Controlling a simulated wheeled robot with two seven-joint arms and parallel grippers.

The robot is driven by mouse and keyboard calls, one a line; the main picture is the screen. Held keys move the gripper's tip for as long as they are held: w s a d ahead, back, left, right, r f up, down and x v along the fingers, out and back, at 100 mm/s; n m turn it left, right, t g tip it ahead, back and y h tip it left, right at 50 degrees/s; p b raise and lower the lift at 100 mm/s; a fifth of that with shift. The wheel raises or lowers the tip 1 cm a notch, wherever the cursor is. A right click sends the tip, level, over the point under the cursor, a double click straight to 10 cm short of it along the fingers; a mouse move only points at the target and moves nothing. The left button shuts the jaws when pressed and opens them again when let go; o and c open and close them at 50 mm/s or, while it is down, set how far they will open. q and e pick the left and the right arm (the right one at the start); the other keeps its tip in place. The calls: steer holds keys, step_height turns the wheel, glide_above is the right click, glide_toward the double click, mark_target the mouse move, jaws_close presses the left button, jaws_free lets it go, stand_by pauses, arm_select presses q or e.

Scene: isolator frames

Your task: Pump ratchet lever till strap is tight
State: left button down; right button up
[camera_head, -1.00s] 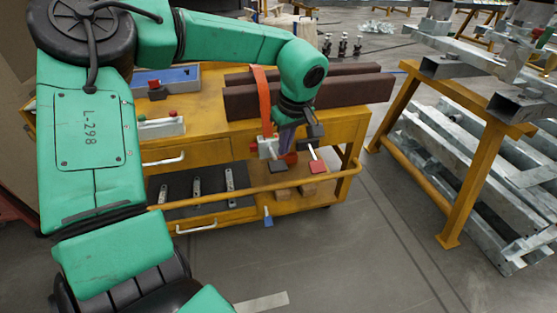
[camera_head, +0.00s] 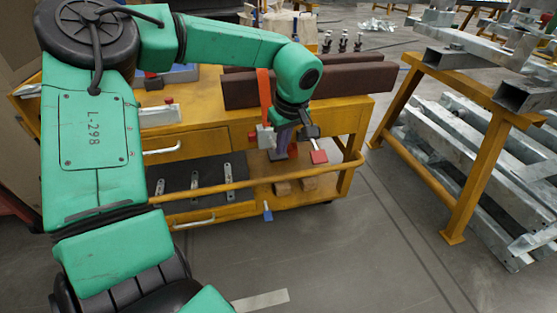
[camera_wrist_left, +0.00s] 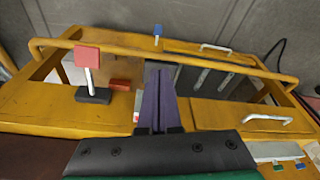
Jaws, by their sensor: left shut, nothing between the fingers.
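An orange strap (camera_head: 264,90) runs over the brown beams (camera_head: 340,86) on the yellow cart. Below it hangs a grey block with a red knob (camera_head: 265,137), perhaps the ratchet body; its lever I cannot make out surely. Beside it is a red pad on a white stem (camera_head: 318,156). It also shows in the left wrist view, its red pad (camera_wrist_left: 88,58) above a black base. My left gripper (camera_head: 281,147) points down between the block and the pad. In the wrist view its purple fingers (camera_wrist_left: 159,85) are together, empty and apart from the pad. My right gripper is out of view.
The cart's front rail (camera_head: 255,182) runs below my gripper. Metal-marked dark panels (camera_head: 194,185) and wooden blocks (camera_head: 296,185) lie on the lower shelf. A yellow trestle with steel profiles (camera_head: 480,140) stands right. The floor between is clear.

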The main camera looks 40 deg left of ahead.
mark_target(281, 160)
arm_select(q)
steer(key=shift+b+x, duration=0.35)
steer(key=shift+x, duration=0.55)
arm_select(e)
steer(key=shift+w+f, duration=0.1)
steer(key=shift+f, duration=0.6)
arm_select(q)
steer(key=b+x, duration=0.1)
steer(key=x, duration=0.1)
steer(key=b+x, duration=0.1)
steer(key=shift+s+d+f, duration=0.15)
steer(key=shift+d+f, duration=0.2)
steer(key=shift+f, duration=0.1)
steer(key=shift+r, duration=0.15)
steer(key=d, duration=0.2)
steer(key=s+d+r, duration=0.1)
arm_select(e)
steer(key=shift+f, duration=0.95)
arm_select(q)
steer(key=shift+a, duration=0.1)
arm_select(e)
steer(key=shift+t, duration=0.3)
